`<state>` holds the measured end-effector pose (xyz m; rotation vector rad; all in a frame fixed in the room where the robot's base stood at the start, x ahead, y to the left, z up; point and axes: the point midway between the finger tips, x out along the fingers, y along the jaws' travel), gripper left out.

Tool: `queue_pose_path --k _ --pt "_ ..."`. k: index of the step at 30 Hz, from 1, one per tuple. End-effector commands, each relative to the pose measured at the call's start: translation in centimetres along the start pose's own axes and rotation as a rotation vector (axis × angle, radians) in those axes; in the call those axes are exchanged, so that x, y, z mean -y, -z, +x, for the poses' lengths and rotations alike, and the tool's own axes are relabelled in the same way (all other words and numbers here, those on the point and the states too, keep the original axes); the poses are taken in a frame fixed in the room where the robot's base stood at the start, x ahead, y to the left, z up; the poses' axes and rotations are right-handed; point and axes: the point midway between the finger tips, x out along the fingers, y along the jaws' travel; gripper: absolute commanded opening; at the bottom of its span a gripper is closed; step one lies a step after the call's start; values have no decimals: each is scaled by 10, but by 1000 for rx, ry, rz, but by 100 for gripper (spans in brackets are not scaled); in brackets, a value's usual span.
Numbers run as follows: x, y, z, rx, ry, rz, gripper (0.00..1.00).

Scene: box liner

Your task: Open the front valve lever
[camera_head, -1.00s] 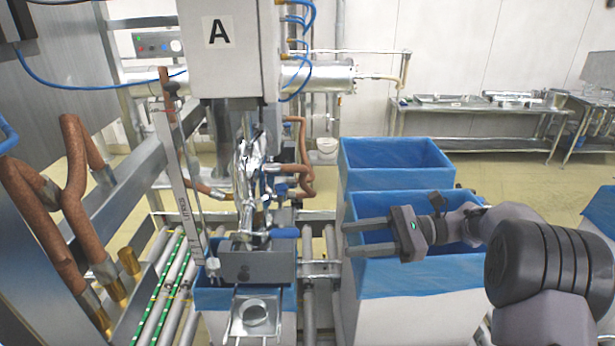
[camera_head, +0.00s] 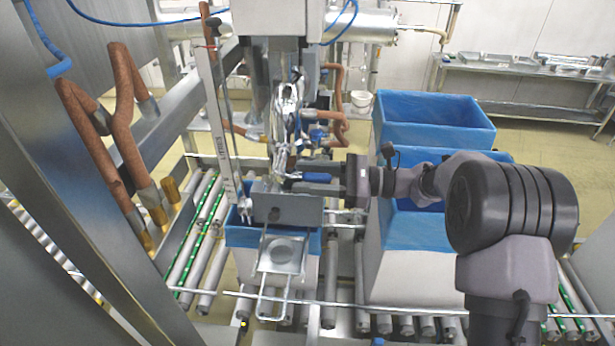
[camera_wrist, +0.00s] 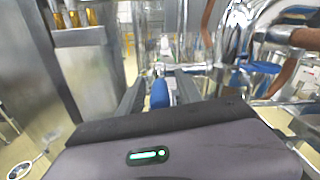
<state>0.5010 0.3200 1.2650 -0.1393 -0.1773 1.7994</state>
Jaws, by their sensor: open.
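The front valve lever, a blue handle (camera_head: 316,177), sticks out to the right from the shiny metal valve body (camera_head: 284,130). It also shows in the wrist view (camera_wrist: 159,94). My gripper (camera_head: 297,175) reaches in from the right, its fingers level and pointing left. In the wrist view, my gripper (camera_wrist: 160,82) is open, with one finger on each side of the blue handle. Contact between the fingers and handle cannot be told. Part of the handle is hidden by a finger in the head view.
A second blue handle (camera_wrist: 262,67) sits further back among the pipes. A grey metal plate (camera_head: 288,209) stands just below and left of my gripper, over a blue-lined box (camera_head: 240,236). More blue-lined boxes (camera_head: 435,110) stand to the right, under my arm.

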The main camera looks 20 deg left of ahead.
Motion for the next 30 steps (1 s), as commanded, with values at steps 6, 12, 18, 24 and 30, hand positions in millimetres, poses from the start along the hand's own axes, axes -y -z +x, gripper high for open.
queue_pose_path --k 6,12,18,24,30 --pt "0 0 2 0 0 0 41" --pt "0 0 1 0 0 0 10" --pt "0 0 1 0 0 0 0" --pt "0 0 1 -1 -1 0 0" --pt "0 0 1 -1 -1 0 0"
